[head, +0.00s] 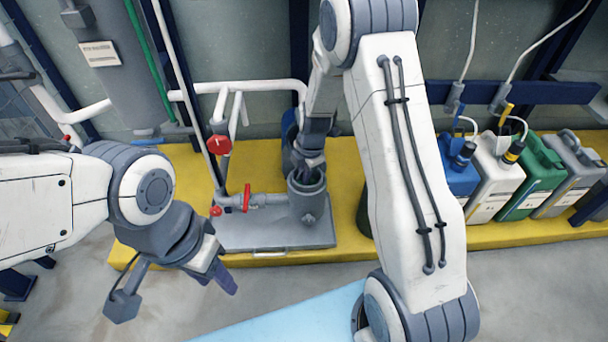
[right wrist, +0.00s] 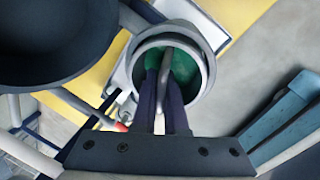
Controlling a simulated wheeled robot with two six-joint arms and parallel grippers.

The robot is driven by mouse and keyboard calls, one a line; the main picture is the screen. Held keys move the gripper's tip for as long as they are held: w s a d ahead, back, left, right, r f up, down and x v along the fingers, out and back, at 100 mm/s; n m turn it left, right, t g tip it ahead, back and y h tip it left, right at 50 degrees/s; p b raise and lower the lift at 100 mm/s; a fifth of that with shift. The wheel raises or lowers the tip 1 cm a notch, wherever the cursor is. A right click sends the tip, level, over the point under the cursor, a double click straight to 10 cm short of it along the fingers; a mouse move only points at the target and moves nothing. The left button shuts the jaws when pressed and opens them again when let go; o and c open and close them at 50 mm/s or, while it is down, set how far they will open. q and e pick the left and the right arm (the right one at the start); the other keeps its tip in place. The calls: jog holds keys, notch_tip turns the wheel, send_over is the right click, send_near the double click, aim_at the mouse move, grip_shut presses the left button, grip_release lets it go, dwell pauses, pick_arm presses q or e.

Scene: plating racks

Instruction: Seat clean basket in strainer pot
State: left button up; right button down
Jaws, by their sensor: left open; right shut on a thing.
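The strainer pot (head: 309,203) is a grey upright cylinder on a grey base plate among pipes; in the right wrist view its round rim (right wrist: 208,52) faces me. My right gripper (head: 309,166) points down into the pot's mouth. In the right wrist view its dark fingers (right wrist: 163,80) are shut on a grey bar that looks like the basket's handle. The basket (right wrist: 184,66) shows as a green interior inside the rim; its lower part is hidden, so I cannot tell whether it is fully down. My left gripper (head: 219,281) is open and empty, left of and nearer than the pot.
A red valve handle (head: 246,198) and a red knob (head: 219,144) stand left of the pot. A blue drum (head: 289,128) is close behind it. Several jugs, including a green one (head: 534,177), line the yellow platform at right. A light blue surface (head: 290,322) lies in front.

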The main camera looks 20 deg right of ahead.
jog(key=shift+f+b, duration=0.85)
jog(key=shift+f, duration=0.15)
jog(key=c, duration=0.9)
grip_release()
jog(key=shift+r, duration=0.15)
jog(key=r+p, duration=0.2)
jog(key=r, duration=0.1)
jog(key=s+r+p, duration=0.1)
jog(key=r+p, duration=0.1)
jog(key=r, duration=0.1)
jog(key=s+r+p, duration=0.1)
jog(key=r+p, duration=0.1)
jog(key=r, duration=0.2)
jog(key=shift+d+r, duration=0.1)
jog(key=shift+d, duration=0.15)
